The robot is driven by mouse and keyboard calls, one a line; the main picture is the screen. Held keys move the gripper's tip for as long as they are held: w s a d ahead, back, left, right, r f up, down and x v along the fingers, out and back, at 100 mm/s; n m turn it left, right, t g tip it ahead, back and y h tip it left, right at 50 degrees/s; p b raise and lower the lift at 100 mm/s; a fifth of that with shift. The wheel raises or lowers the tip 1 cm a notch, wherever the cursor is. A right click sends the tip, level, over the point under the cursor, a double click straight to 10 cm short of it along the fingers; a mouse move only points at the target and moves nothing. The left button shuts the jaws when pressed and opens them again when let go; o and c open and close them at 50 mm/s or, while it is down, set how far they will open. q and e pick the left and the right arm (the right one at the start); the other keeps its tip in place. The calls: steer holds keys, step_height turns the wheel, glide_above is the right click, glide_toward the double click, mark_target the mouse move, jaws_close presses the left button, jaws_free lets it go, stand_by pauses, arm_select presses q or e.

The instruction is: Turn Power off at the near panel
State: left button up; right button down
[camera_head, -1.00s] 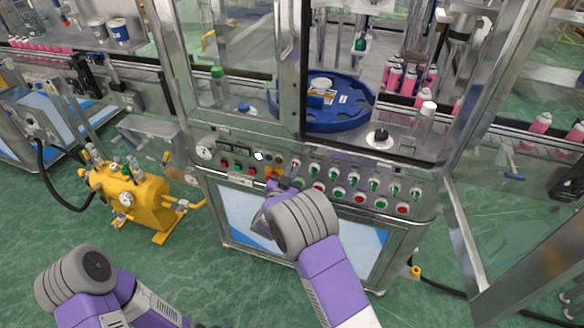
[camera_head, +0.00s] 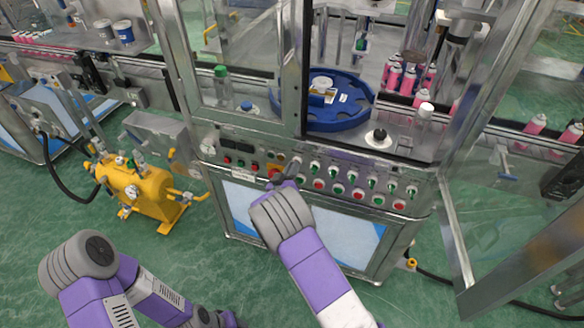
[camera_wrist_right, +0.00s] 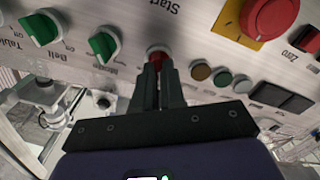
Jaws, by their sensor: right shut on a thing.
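The near panel (camera_head: 330,178) is a metal strip with rows of green switches, red and green buttons, small displays and a red emergency button on a yellow plate (camera_wrist_right: 240,20). My right gripper (camera_head: 292,172) is at the panel, just right of the yellow plate. In the right wrist view its two dark fingers (camera_wrist_right: 157,70) are close together on a red knob (camera_wrist_right: 157,57), and they hide part of it. A label reading "Start" is beside the knob; I cannot read a Power label. My left arm is at the lower left, and its gripper is not in view.
Green switches (camera_wrist_right: 103,45) sit close on one side of the fingers and small round lights (camera_wrist_right: 201,72) on the other. An open clear door (camera_head: 515,200) stands at the right. A yellow machine (camera_head: 140,190) stands on the floor at the left.

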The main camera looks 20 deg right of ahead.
stand_by(0.5)
steer(key=c, duration=1.2)
jaws_free()
steer(key=p+v, duration=0.1)
steer(key=v, duration=0.6)
steer(key=shift+s+a, duration=0.15)
steer(key=shift+s, duration=0.1)
